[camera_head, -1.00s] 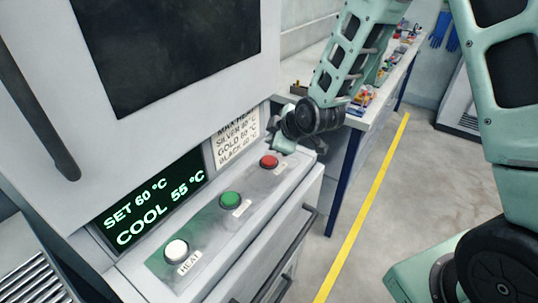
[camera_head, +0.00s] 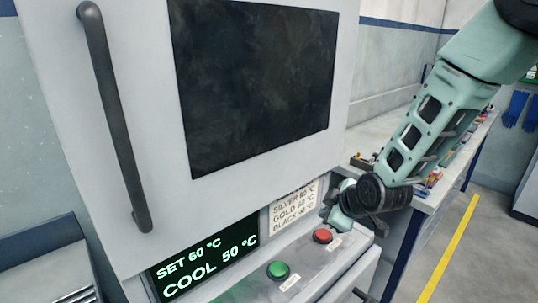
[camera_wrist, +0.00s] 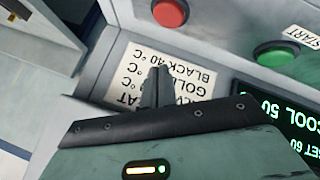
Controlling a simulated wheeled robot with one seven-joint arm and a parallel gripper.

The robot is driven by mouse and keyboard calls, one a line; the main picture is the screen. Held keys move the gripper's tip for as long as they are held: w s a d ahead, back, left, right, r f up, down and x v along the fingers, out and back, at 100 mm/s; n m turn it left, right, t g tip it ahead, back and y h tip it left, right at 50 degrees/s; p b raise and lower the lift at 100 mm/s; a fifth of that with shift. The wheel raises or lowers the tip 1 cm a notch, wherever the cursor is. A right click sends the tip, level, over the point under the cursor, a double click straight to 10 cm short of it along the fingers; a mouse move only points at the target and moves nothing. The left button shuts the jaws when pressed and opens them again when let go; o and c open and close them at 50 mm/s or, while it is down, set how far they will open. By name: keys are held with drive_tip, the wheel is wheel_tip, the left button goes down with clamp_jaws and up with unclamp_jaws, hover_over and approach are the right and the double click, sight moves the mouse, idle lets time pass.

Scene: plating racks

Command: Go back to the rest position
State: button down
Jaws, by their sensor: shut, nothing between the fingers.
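My gripper (camera_wrist: 157,88) is shut and empty in the wrist view, with its fingertips in front of the white temperature label (camera_wrist: 135,72). In the head view my gripper (camera_head: 333,214) is beside the red button (camera_head: 322,236) at the right end of the machine's control ledge. It looks apart from the button. The red button also shows in the wrist view (camera_wrist: 170,13). The green button (camera_head: 278,270) is to its left, and also shows in the wrist view (camera_wrist: 277,56). The display (camera_head: 205,267) reads SET 60 °C and COOL 50 °C.
The machine's door (camera_head: 150,150) has a dark window and a long black handle (camera_head: 115,120), and is closed. A workbench (camera_head: 437,190) with small colourful items stands behind my arm. A yellow floor line (camera_head: 450,250) runs across open floor at the right.

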drive_tip(key=s+a+r+m+g, duration=0.1)
drive_tip(key=s+a+r+g, duration=0.15)
drive_tip(key=s, duration=0.45)
drive_tip(key=s+a+r+m+g, duration=0.1)
drive_tip(key=s+a+r+g, duration=0.1)
drive_tip(key=s+a, duration=0.35)
drive_tip(key=s+d+r+m+g+h, duration=0.1)
drive_tip(key=s+r, duration=0.1)
drive_tip(key=s, duration=0.7)
drive_tip(key=s+d+r+m+g+h, duration=0.1)
drive_tip(key=s+r+g, duration=0.1)
drive_tip(key=s, duration=0.7)
drive_tip(key=shift+s+d, duration=0.25)
drive_tip(key=shift+s, duration=0.05)
